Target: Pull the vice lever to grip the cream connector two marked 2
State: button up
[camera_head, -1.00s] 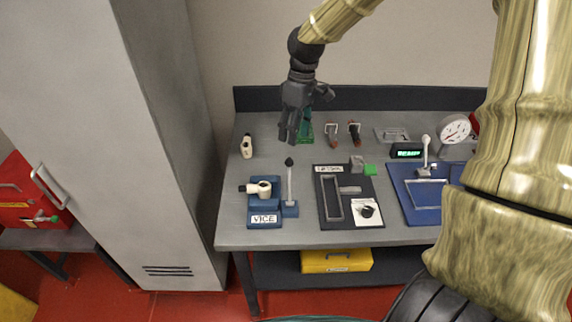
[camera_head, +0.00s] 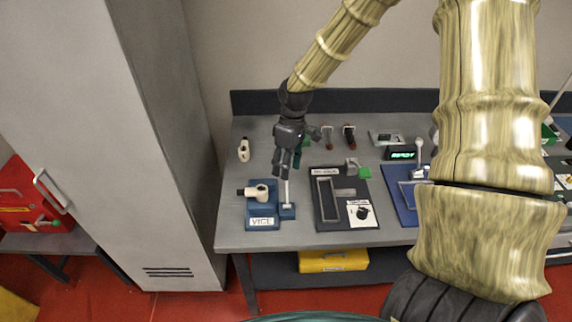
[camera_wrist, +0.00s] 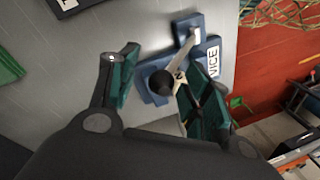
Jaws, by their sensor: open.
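The blue vice (camera_head: 262,222) stands at the front left of the bench, and its label (camera_wrist: 213,62) shows in the wrist view. A cream connector (camera_head: 258,192) sits in the vice; I cannot read its mark. The vice lever (camera_head: 287,193) stands roughly upright on the right of the vice. Its black knob (camera_wrist: 162,82) and pale shaft (camera_wrist: 183,57) show between my fingers in the wrist view. My gripper (camera_head: 283,170) is open and points down over the lever, with green finger pads on either side of the knob. In the head view my fingers hide the knob.
Another cream connector (camera_head: 244,151) stands behind the vice. A black panel (camera_head: 325,222) lies just right of the lever, and a blue board (camera_head: 405,212) is farther right. A grey cabinet (camera_head: 165,150) stands left of the bench.

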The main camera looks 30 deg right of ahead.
jog(key=shift+s+a+f, duration=0.1)
jog(key=shift+f, duration=0.15)
jog(key=c, duration=1)
